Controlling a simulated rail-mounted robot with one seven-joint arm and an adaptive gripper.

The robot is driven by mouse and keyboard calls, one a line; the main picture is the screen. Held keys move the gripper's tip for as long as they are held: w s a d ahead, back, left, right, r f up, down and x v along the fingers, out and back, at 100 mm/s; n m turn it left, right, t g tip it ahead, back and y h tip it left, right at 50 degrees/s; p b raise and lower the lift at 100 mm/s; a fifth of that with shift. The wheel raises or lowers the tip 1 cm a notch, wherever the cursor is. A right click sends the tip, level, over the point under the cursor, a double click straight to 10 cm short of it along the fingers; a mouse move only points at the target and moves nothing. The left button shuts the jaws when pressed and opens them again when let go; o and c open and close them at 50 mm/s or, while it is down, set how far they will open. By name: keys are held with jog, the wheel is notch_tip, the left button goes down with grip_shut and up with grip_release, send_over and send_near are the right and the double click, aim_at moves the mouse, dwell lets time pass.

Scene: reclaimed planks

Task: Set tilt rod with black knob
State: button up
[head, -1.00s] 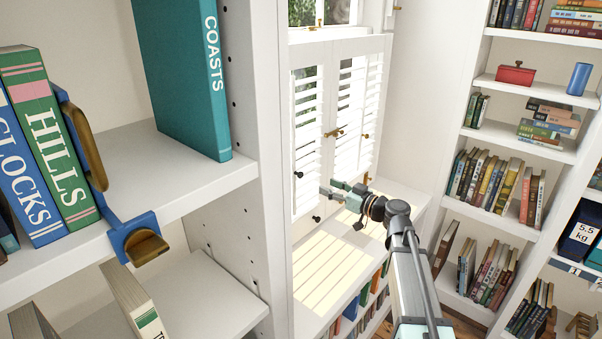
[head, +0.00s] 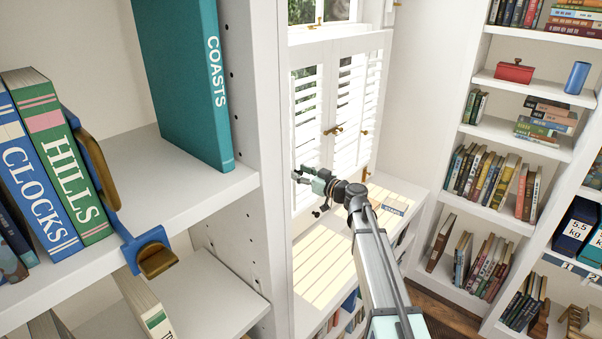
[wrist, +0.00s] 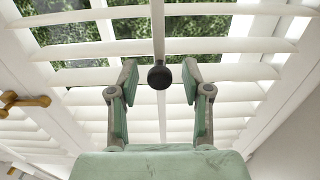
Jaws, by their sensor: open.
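The white tilt rod (wrist: 158,28) runs down the middle of the louvres in the wrist view. My green-padded gripper (wrist: 160,82) is open, one finger on each side of the knob, with gaps on both sides. No contact shows. In the head view my gripper (head: 308,178) is up at the left shutter panel (head: 306,115) and covers part of it. The louvres (wrist: 90,78) stand partly open, with greenery showing between them. A dark knob (head: 316,213) also shows below my gripper.
A brass latch (wrist: 22,100) is at the left in the wrist view. A sunlit white sill-height top (head: 325,270) lies below the shutters. A white bookcase upright (head: 250,130) stands left, and book-filled shelves (head: 500,130) stand right.

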aim_at(295, 183)
grip_shut()
jog(key=shift+f, duration=0.1)
notch_tip(295, 183, down, 5)
jog(key=b, duration=1.1)
jog(key=shift+f, duration=0.15)
jog(key=shift+s, duration=0.1)
